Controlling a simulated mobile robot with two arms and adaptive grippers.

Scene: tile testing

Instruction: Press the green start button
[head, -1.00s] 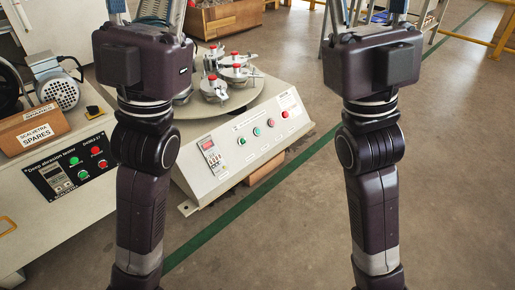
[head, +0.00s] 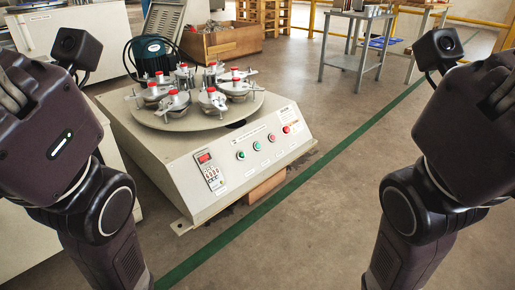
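A grey-beige machine (head: 190,160) with a round turntable (head: 215,118) stands in the middle of the view. Its sloped front panel carries a row of buttons. Two are green: a left green button (head: 241,155) and a second green button (head: 256,146) just right of it. A red button (head: 271,137) and a larger red knob (head: 286,129) follow to the right. Their labels are too small to read. My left arm is at the left edge and my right arm at the right edge, both apart from the panel. The fingers of both grippers do not show.
Several metal clamps with red knobs (head: 208,100) sit on the turntable. A small display and keypad (head: 210,170) is on the panel's left. A wooden crate (head: 222,40) and a metal table (head: 352,45) stand behind. The floor right of the green line (head: 330,155) is clear.

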